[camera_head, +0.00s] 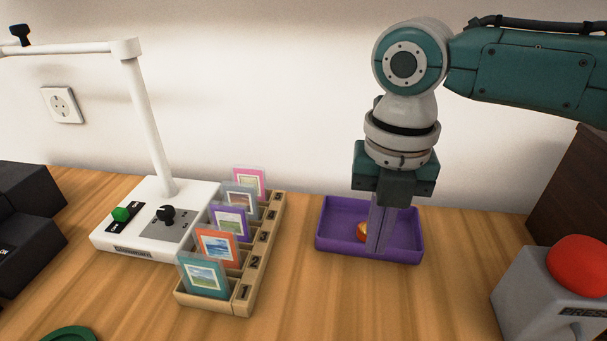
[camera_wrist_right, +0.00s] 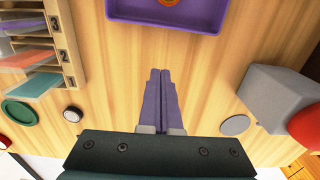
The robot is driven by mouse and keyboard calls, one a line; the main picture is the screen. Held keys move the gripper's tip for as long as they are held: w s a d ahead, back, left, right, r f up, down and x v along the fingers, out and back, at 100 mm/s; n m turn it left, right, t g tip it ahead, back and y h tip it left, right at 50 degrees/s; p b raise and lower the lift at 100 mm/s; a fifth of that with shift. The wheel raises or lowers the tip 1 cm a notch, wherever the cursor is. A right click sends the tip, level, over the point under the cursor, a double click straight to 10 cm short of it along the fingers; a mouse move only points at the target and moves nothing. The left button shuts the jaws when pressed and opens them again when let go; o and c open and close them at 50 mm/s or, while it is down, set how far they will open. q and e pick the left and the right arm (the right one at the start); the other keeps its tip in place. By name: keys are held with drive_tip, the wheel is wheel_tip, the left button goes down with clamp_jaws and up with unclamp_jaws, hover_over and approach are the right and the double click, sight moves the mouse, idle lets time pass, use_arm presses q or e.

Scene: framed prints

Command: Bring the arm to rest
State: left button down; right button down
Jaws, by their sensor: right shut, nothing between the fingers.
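My right gripper (camera_head: 376,248) hangs straight down from its teal and grey arm, its purple fingers shut with nothing between them. In the wrist view the closed fingers (camera_wrist_right: 160,74) point toward the purple tray (camera_wrist_right: 150,14). In the head view the fingers overlap the tray (camera_head: 338,222) and hide part of it; their height above the table is hard to tell. A small orange-brown round object (camera_head: 361,235) lies in the tray beside the fingers. My left gripper is not in view.
A wooden rack (camera_head: 242,292) with numbered slots holds several framed prints. A white lamp-like stand (camera_head: 150,235) is left of it. A grey box (camera_head: 530,290) with a red button (camera_head: 580,264) stands at the right. The wood between rack and box is mostly clear.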

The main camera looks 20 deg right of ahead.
drive_tip(key=s+a+r+m+t+y+p, duration=0.2)
drive_tip(key=s+a+r+m+y+p, duration=0.1)
drive_tip(key=s+a+r+m+p, duration=0.75)
drive_tip(key=s+d+r+m+t+h+p, duration=0.25)
drive_tip(key=s+d+r+m+p, duration=0.45)
drive_tip(key=m, duration=1)
wheel_tip(320, 180, up, 38)
drive_tip(key=p, duration=3.6)
drive_tip(key=shift+s+d+g, duration=0.2)
drive_tip(key=shift+d+g, duration=0.2)
drive_tip(key=shift+g, duration=0.05)
